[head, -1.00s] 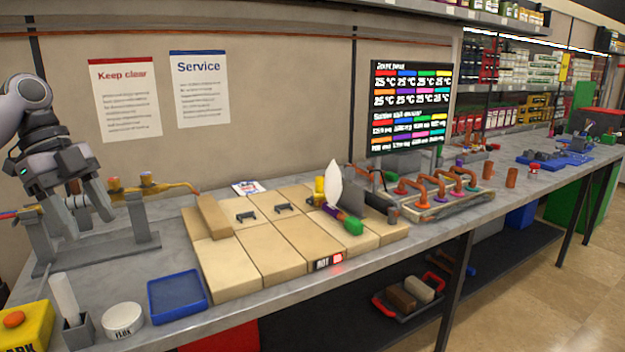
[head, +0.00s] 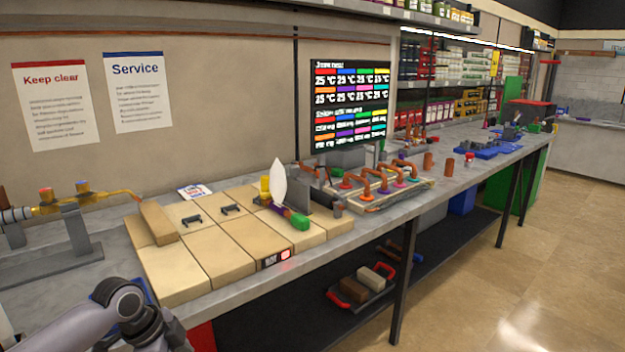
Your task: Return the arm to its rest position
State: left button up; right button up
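A grey link and round joint of my arm (head: 125,305) show at the lower left of the head view, over the near left part of the bench. It covers most of a blue tray there. No gripper fingers can be made out on it, so I cannot see what the hand is doing. My other arm and gripper are out of view. A brass torch (head: 80,197) lies on its grey stand (head: 76,232) at the left, with no gripper on it.
Tan heat bricks (head: 230,245) with a red-lit HOT sign (head: 275,259) fill the bench middle. A white leaf-shaped piece (head: 279,185) stands above a green-ended part (head: 300,222). Bent copper pipes (head: 365,183) sit in a tray to the right. Floor at the right is clear.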

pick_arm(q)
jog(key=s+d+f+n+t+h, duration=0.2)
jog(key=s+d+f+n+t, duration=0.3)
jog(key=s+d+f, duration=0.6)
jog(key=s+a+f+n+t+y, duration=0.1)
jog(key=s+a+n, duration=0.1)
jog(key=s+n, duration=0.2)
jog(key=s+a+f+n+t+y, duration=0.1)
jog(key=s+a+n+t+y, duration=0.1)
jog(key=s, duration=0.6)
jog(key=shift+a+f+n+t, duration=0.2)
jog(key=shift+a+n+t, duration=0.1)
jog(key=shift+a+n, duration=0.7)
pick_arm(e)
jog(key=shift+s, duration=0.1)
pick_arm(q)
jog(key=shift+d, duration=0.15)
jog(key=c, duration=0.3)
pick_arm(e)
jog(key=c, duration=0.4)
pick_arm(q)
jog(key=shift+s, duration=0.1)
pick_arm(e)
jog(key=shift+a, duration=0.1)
